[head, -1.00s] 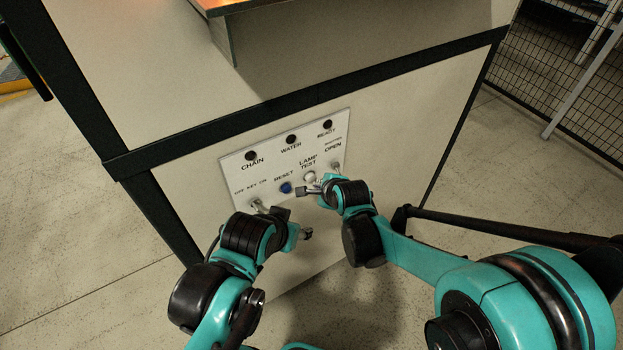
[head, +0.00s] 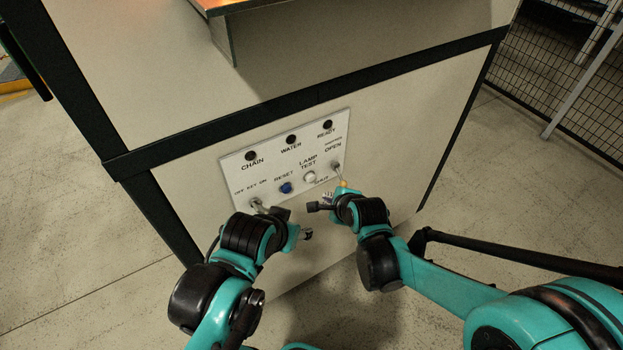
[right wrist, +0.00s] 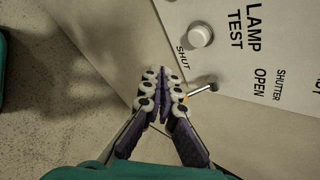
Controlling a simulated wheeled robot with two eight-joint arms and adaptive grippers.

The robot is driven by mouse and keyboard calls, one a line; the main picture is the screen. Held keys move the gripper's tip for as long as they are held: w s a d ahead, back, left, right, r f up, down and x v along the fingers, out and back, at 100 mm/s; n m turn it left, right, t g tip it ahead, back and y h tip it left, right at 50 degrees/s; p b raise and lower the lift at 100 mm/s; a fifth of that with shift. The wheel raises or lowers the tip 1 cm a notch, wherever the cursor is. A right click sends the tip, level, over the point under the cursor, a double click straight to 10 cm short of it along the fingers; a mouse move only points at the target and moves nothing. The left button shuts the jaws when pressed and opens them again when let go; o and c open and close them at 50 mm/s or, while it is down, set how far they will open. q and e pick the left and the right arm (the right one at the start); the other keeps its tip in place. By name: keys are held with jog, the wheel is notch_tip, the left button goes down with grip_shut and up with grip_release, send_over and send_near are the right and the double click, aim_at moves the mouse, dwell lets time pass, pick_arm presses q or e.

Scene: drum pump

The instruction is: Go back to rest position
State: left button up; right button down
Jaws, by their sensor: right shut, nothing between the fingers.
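My right gripper (head: 322,204) is below the lower right part of the white control panel (head: 232,172), apart from the lamp test button (head: 310,177). In the right wrist view its fingers (right wrist: 164,98) are together and empty, close to the shutter lever (right wrist: 204,89); I cannot tell whether they touch it. My left gripper (head: 290,222) is at the panel's lower left, near the key switch (head: 257,204). Its fingertips are partly hidden by its own wrist, so its opening does not show clearly.
The panel is on a beige cabinet (head: 400,130) with black frame bars. A mesh fence (head: 530,70) stands at the right. The floor right of the cabinet is clear.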

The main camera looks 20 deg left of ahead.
dwell(0.6)
jog(key=s+d+r+n+h+b, duration=0.1)
jog(key=s+d+r+n, duration=0.2)
jog(key=d, duration=0.6)
jog(key=s+d+r+n+h, duration=0.25)
jog(key=d+n, duration=0.25)
jog(key=d, duration=0.5)
jog(key=s+d+n+h+b, duration=0.1)
jog(key=s+d+n+h, duration=0.1)
jog(key=s+d+n, duration=0.6)
jog(key=s+d, duration=0.2)
jog(key=d, duration=0.2)
jog(key=shift+d+f, duration=0.15)
jog(key=shift+f, duration=0.25)
